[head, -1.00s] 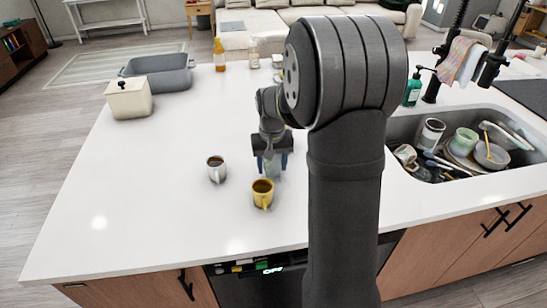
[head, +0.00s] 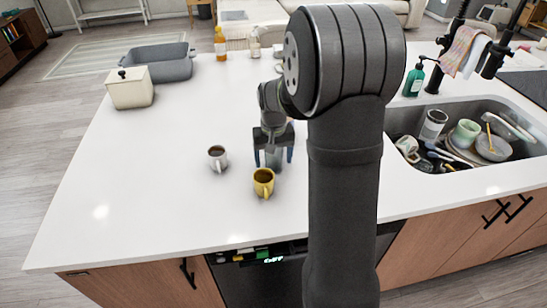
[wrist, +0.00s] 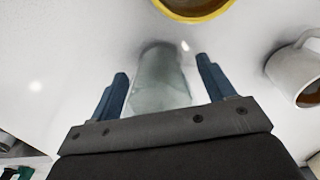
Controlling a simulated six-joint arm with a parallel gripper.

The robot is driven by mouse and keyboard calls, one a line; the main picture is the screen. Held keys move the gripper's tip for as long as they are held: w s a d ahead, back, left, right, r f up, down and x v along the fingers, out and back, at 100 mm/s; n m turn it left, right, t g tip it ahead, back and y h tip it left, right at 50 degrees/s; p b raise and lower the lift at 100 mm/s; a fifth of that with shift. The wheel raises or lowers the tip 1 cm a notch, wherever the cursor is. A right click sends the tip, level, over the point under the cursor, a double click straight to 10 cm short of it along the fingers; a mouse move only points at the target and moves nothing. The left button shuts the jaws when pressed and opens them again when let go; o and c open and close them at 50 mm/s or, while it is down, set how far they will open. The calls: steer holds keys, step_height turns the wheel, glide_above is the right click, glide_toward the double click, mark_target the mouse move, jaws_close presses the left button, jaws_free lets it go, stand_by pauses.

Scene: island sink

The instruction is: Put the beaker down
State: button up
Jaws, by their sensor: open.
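The clear glass beaker (wrist: 160,80) stands on the white island top (head: 130,215). In the head view the beaker (head: 274,160) is partly hidden behind my gripper. My gripper (head: 274,157) points down around it, with one blue finger on each side. In the wrist view my gripper (wrist: 160,78) is open, and gaps show between both fingers and the glass.
A yellow mug (head: 263,182) of dark drink stands close in front of the beaker. A white mug (head: 217,158) stands to the left. A cream canister (head: 130,90) and grey tub (head: 165,66) are farther left. The sink (head: 460,120) holds dishes. The left front counter is clear.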

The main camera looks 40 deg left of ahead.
steer(key=shift+o, duration=0.5)
step_height(320, 180, up, 12)
steer(key=s+d+r+m+t+y, duration=0.2)
steer(key=s+d+m+t+y, duration=0.15)
steer(key=s+t, duration=0.55)
steer(key=shift+m+g, duration=0.3)
steer(key=shift+m, duration=0.25)
steer(key=x, duration=1.6)
steer(key=shift+s+d+f, duration=0.1)
steer(key=shift+d+f, duration=0.1)
steer(key=shift+f, duration=0.45)
steer(key=c, duration=1.2)
steer(key=shift+o, duration=0.2)
steer(key=shift+r, duration=0.25)
